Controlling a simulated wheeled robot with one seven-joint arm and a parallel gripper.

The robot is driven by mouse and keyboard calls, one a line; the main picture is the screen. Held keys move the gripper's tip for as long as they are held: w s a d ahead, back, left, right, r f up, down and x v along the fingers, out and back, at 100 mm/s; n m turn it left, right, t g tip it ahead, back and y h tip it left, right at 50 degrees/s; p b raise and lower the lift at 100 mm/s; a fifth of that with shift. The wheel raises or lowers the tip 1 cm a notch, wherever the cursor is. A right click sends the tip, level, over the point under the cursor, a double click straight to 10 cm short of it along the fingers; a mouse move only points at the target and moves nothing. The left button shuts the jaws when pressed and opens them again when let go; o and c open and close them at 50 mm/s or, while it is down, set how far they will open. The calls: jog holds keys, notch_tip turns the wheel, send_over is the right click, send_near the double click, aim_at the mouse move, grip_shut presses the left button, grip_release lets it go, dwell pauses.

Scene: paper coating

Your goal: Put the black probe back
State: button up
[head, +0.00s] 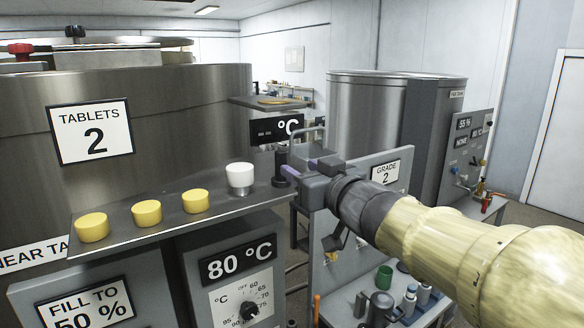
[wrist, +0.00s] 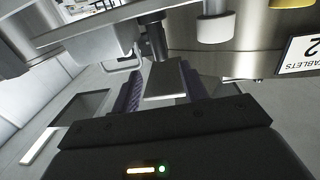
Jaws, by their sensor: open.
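The black probe (head: 281,166) stands upright at the right end of the metal shelf (head: 172,213), just left of my gripper's tips. It also shows in the wrist view (wrist: 153,38) as a dark cylinder ahead of the fingers. My gripper (head: 303,168) is open, with its purple-padded fingers pointing at the probe. In the wrist view my gripper (wrist: 161,76) has a clear gap between the fingers, and a grey flat block shows in that gap. The probe's lower end is partly hidden. I cannot tell whether a finger touches it.
A white-topped cylinder (head: 240,177) and yellow caps (head: 146,213) stand on the shelf. A large steel tank (head: 180,115) is behind it and another tank (head: 370,120) is at right. A metal handle (head: 308,132) rises close behind my gripper. A green cup (head: 384,277) and bottles are below.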

jog(key=shift+s+d, duration=0.25)
jog(key=shift+s, duration=0.2)
jog(key=shift+w, duration=0.1)
jog(key=s+d+f+m+g+h, duration=0.1)
jog(key=d+f+m+g+h, duration=0.3)
jog(key=f, duration=0.8)
jog(key=s+d+f+m+g+h, duration=0.1)
jog(key=d+f+h, duration=0.3)
jog(key=d+f, duration=0.5)
jog(key=s+f+m+g+h, duration=0.1)
jog(key=s+f+g, duration=0.7)
jog(key=s+f, duration=0.6)
notch_tip(320, 180, down, 2)
jog(key=shift+s+a+f, duration=0.15)
jog(key=shift+s+a, duration=0.25)
